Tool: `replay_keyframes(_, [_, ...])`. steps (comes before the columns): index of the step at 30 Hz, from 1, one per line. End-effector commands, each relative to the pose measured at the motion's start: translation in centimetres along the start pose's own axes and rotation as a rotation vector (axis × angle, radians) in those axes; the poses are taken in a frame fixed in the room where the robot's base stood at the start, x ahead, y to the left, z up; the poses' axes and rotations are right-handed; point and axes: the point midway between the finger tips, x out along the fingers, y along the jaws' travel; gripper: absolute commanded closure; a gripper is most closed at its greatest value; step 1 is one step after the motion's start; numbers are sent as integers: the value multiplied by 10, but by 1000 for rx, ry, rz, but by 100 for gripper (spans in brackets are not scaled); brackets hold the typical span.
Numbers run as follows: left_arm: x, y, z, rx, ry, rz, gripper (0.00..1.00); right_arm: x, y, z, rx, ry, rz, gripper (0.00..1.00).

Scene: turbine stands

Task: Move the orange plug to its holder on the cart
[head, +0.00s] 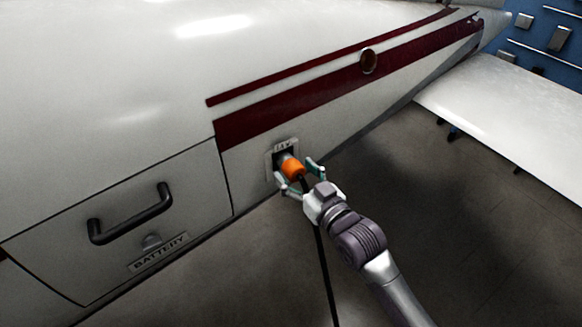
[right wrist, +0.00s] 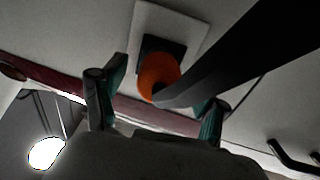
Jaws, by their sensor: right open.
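The orange plug (head: 292,167) sits in a square socket (head: 271,162) on the side of the white aircraft body. A black cable (head: 322,262) hangs down from the plug. My right gripper (head: 301,176) is open, with its fingers on either side of the plug and cable end. In the right wrist view the orange plug (right wrist: 158,77) is in the socket plate (right wrist: 196,38), beyond the open fingers (right wrist: 157,98), and the thick cable (right wrist: 240,65) runs to the upper right. The cart and its holder are not in view. My left gripper is not in view.
A battery hatch with a black handle (head: 130,214) is left of the socket. The aircraft's white wing (head: 510,110) juts out at the right. A blue tool wall (head: 545,40) stands behind. The dark floor (head: 460,230) at the right is clear.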

Motion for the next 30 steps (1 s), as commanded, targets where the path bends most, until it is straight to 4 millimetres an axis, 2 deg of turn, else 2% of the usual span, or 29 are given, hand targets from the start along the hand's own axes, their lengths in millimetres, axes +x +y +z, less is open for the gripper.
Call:
replay_keyframes(26, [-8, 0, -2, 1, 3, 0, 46, 0, 0, 0, 0, -1, 0, 27])
replay_keyframes(30, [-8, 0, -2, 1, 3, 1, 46, 0, 0, 0, 0, 0, 0, 47])
